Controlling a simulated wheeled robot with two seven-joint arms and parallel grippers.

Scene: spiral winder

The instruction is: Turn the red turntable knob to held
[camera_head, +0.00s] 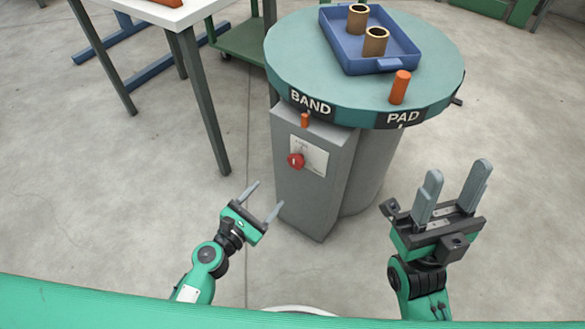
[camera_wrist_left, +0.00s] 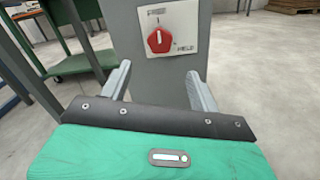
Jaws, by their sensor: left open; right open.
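The red knob (camera_head: 296,160) sits on a pale plate on the front of the grey pedestal box (camera_head: 310,190), below the turntable (camera_head: 290,60). In the left wrist view the red knob (camera_wrist_left: 160,40) shows a white pointer mark standing about upright, and the plate (camera_wrist_left: 188,22) reads "HELD" at lower right and a blurred word at upper left. My left gripper (camera_head: 267,198) is open and empty, in front of and below the knob, apart from it. Its fingers (camera_wrist_left: 160,85) frame the space below the knob in the wrist view. My right gripper (camera_head: 455,185) is open and empty at the right.
The turntable carries a blue tray (camera_head: 375,62) with two brass-coloured cylinders, an orange peg (camera_head: 400,86) and the labels BAND and PAD. A small orange piece (camera_head: 305,120) hangs below the rim above the knob. A white table (camera_head: 150,10) stands at back left.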

